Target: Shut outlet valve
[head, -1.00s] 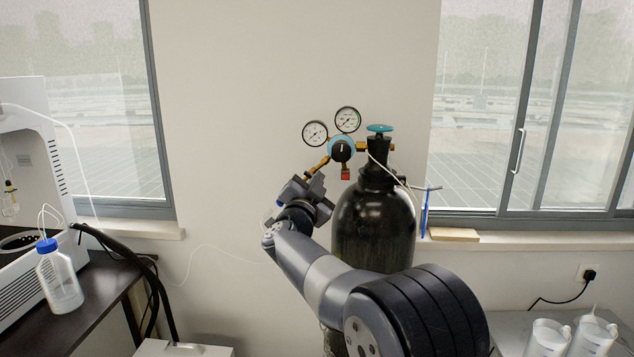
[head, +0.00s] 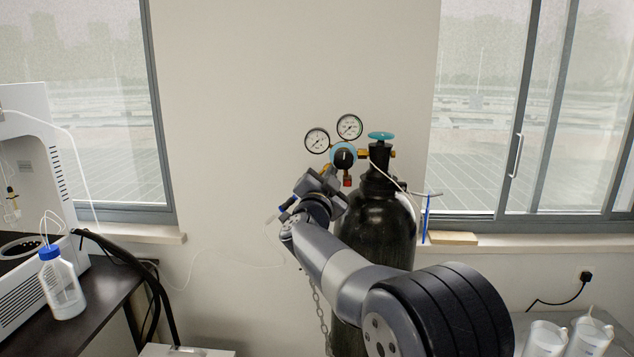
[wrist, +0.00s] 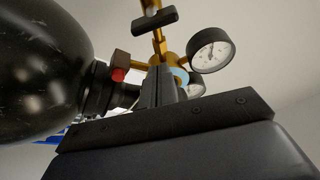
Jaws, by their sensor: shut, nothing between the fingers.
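The outlet valve shows in the wrist view as a black crossbar handle (wrist: 155,20) on a brass pipe, lying roughly across the pipe. In the head view my arm hides this part. The regulator (head: 344,158) has a black knob with a teal ring, and sits left of the gas cylinder's neck. My gripper (head: 331,171) is just below and left of the regulator. In the wrist view its fingers (wrist: 161,84) are shut and empty, pointing at the regulator body below the valve handle. I cannot tell whether they touch anything.
The black cylinder (head: 382,225) stands right behind my arm, with a teal top handwheel (head: 381,135). Two gauges (head: 317,140) sit above the regulator. A red-ended fitting (wrist: 119,75) is left of my fingers. A thin white tube runs across the cylinder. Open wall lies left.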

